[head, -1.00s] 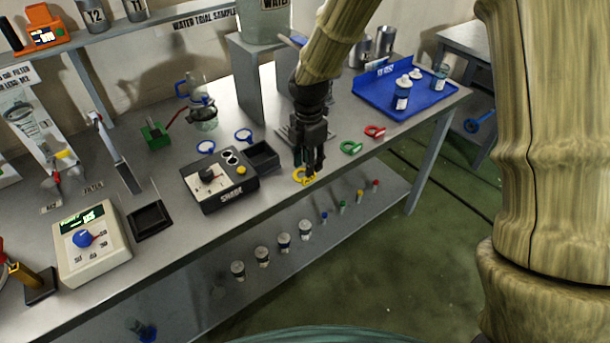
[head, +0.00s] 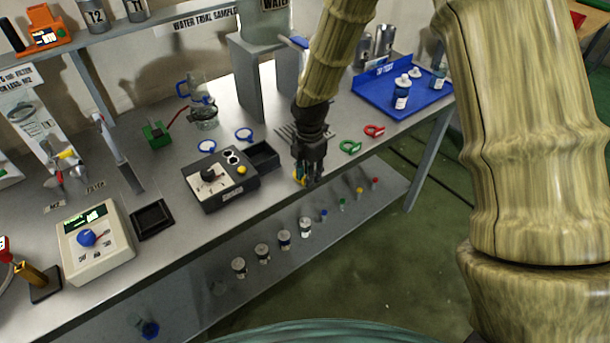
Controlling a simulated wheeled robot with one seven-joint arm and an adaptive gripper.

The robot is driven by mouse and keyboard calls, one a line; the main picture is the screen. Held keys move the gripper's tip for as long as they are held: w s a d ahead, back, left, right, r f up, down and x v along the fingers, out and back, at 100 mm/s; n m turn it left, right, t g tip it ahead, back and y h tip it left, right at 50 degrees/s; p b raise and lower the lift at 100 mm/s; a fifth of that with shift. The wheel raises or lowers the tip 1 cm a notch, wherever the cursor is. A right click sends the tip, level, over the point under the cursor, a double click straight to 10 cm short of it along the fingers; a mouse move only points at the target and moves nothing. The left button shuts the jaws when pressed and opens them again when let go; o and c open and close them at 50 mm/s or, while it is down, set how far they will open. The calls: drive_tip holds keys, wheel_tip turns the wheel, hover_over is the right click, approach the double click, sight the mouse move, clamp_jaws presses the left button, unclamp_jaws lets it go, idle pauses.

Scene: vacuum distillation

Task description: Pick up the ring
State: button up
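My gripper (head: 309,178) points down at the front edge of the bench, right of the black shaker box. The yellow ring (head: 299,174) is at its fingers and mostly hidden behind them; only a small yellow part shows. I cannot tell whether the fingers are closed on it or whether it is off the bench.
The black shaker box (head: 218,180) stands close left of my gripper, with a small black tray (head: 262,156) beside it. A blue tray (head: 385,101) with bottles is at the right end. Several small jars (head: 284,239) stand on the lower shelf.

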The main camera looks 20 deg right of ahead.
clamp_jaws()
drive_tip(key=shift+r, duration=0.15)
